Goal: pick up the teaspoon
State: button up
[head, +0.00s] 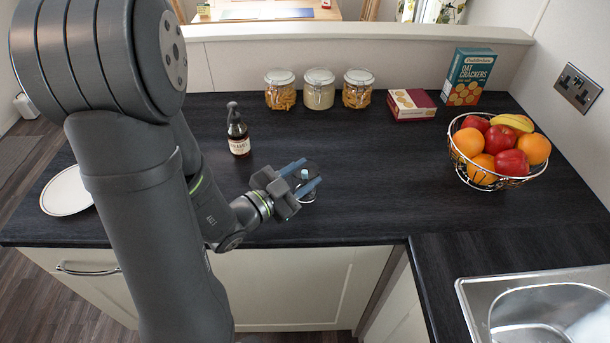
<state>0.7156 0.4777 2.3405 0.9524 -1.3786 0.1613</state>
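My gripper (312,171) is over the middle of the dark worktop, with its two blue fingers spread apart. Between and under the fingers is a small dark object with a pale top (304,174) and a bright, shiny edge below. The fingers cover much of it, and I cannot tell what it is or whether they touch it. I cannot make out a teaspoon anywhere; it may be hidden by my gripper or arm.
A brown bottle (237,131) stands left of my gripper. A white plate (66,192) lies at the left edge. Jars (320,89), a red box (411,104) and a cracker box (467,78) line the back. A fruit basket (489,182) and sink (475,297) are right.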

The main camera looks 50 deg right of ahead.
jog(key=shift+s+d, duration=0.1)
jog(key=shift+d, duration=1.2)
grip_shut()
